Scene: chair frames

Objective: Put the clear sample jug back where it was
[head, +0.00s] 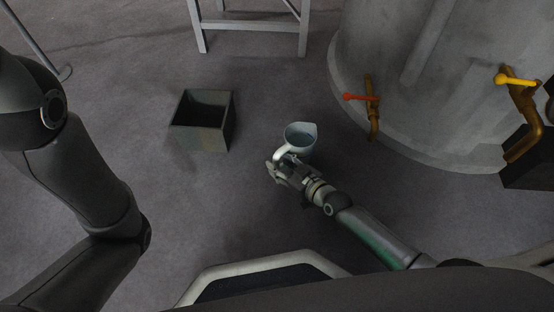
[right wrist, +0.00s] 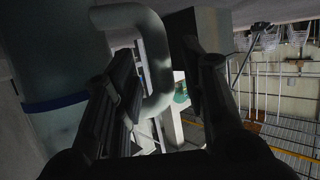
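The clear sample jug (head: 301,134), pale with a bluish interior, is upright in the middle of the head view. Its curved handle is on the side towards my right gripper (head: 280,170). In the right wrist view the jug's body (right wrist: 62,75) with a blue band fills the left, and the handle (right wrist: 158,60) passes between the two fingers of the right gripper (right wrist: 160,85). A gap shows between the handle and the right-hand finger, so the gripper looks open around the handle. I cannot tell whether the jug touches the floor. My left gripper is out of view.
An open dark box (head: 202,138) stands on the floor left of the jug. A large grey tank (head: 420,90) with a red-handled tap (head: 372,105) and a yellow-handled tap (head: 520,100) stands at right. A metal stand (head: 250,26) is behind. Floor between box and jug is clear.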

